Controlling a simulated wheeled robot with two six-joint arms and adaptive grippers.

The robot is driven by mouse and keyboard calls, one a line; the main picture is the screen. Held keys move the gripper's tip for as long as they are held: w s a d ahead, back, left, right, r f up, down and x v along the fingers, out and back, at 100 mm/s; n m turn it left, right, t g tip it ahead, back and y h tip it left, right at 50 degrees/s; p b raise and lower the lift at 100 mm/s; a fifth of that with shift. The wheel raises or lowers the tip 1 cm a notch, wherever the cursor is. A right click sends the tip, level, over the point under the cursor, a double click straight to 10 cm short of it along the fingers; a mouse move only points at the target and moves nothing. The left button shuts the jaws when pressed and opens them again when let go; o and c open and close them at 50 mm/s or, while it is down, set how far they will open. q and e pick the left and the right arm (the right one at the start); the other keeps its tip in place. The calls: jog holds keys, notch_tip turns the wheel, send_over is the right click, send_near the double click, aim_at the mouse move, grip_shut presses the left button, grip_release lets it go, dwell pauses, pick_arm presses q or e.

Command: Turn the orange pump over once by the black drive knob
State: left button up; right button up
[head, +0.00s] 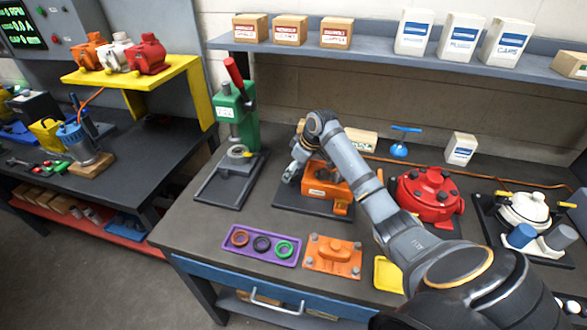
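The orange pump (320,188) stands on a dark base plate (285,203) in the middle of the bench. My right arm reaches in from the lower right and passes in front of the pump's right side. My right gripper (292,172) is at the pump's upper left side, very close to it or touching it. The black drive knob cannot be made out; the gripper and wrist cover that side of the pump. The fingers are too small and overlapped to tell whether they are open or shut on something. My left gripper is not in view.
A green press (237,120) stands left of the pump, a red pump (428,192) right. In front are a purple tray (229,247) with rings, an orange bolted cover (333,255) and a yellow tray (386,275). A shelf (380,52) with boxes runs behind.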

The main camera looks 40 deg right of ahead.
jog(key=shift+f, duration=0.15)
jog(key=c, duration=1.1)
jog(key=shift+c, duration=0.2)
